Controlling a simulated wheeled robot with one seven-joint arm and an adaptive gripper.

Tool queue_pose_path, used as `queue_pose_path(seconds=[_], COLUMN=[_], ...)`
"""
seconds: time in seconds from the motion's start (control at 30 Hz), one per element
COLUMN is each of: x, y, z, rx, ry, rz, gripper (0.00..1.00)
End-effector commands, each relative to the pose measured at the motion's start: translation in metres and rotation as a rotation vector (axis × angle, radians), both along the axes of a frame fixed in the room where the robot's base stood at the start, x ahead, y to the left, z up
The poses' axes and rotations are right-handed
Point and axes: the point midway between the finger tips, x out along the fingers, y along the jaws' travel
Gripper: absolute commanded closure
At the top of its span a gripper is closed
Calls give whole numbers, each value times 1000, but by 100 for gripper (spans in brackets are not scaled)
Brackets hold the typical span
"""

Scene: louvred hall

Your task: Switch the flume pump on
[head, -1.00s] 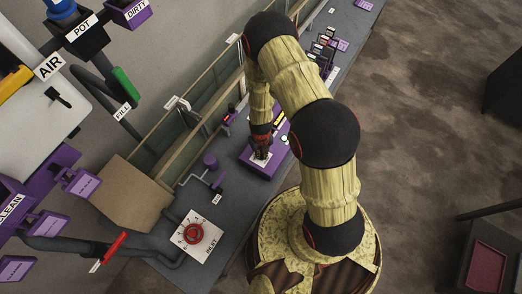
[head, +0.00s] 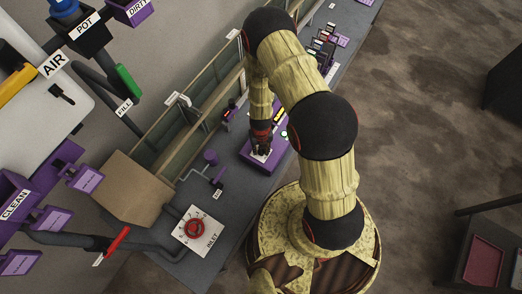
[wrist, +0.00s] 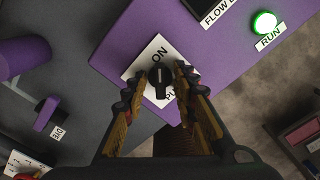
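The pump switch is a black knob (wrist: 160,80) on a white plate (wrist: 137,72) marked ON, with a second label partly hidden that begins PU. The plate is on a purple control box (wrist: 115,38), which also shows in the head view (head: 249,157). A white mark on the knob points roughly toward ON. My gripper (wrist: 160,77) has its fingers apart, one on each side of the knob, with what looks like a narrow gap; contact is unclear. In the head view my gripper (head: 261,146) is over the box. A green lamp (wrist: 264,22) marked RUN is lit.
The long glass-sided flume (head: 190,120) runs behind. A row of small items (head: 325,42) stands farther along the bench.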

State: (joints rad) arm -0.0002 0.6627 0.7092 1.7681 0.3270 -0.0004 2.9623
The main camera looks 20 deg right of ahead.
Motion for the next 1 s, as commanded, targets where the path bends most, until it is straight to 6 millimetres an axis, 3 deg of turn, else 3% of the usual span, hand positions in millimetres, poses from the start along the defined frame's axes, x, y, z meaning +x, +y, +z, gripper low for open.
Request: queue_pose_path(seconds=[0.33, 0.8, 1.0], x=[-1, -1, -1], y=[0, 0, 0], z=[4, 56, 70], rx=[0, 0, 0], ry=[2, 2, 2], rz=[0, 0, 1], gripper=[69, 69, 69])
